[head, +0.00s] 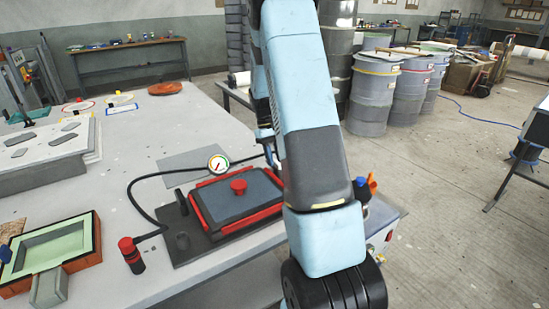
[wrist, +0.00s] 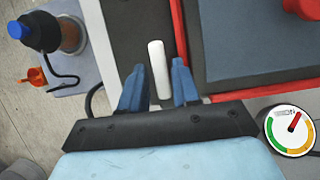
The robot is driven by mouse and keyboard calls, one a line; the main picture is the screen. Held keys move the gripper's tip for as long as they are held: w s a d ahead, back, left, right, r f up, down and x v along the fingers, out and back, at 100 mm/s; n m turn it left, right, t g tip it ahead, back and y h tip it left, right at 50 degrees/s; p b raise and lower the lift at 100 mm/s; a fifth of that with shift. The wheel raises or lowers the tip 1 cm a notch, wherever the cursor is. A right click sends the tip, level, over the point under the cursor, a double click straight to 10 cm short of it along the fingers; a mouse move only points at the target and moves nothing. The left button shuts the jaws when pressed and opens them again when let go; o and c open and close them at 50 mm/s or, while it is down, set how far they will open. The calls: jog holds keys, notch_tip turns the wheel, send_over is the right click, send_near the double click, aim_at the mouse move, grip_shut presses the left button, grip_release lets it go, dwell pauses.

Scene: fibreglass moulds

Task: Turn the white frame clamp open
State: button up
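The white frame clamp (wrist: 159,68) is a short white bar on a dark base plate, left of the red frame (wrist: 182,50) in the wrist view. It points up and down in that view. My gripper (wrist: 159,72) has its two blue fingers apart, one on each side of the clamp's lower part. A narrow gap shows beside each finger. In the head view the red frame (head: 204,213) surrounds a dark grey panel (head: 255,198) with a red knob (head: 238,186). My arm hides the clamp and my gripper there.
A dial gauge (head: 218,163) with a black hose stands behind the frame. A red-capped fitting (head: 131,255) and a green-lined mould (head: 50,248) are on the table to the left. A blue-capped bottle (wrist: 42,32) and orange item (wrist: 34,77) are near the clamp.

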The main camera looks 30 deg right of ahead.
jog(key=shift+o, duration=0.9)
jog(key=v, duration=1.3)
jog(key=shift+w+r, duration=0.2)
jog(key=shift+r, duration=0.05)
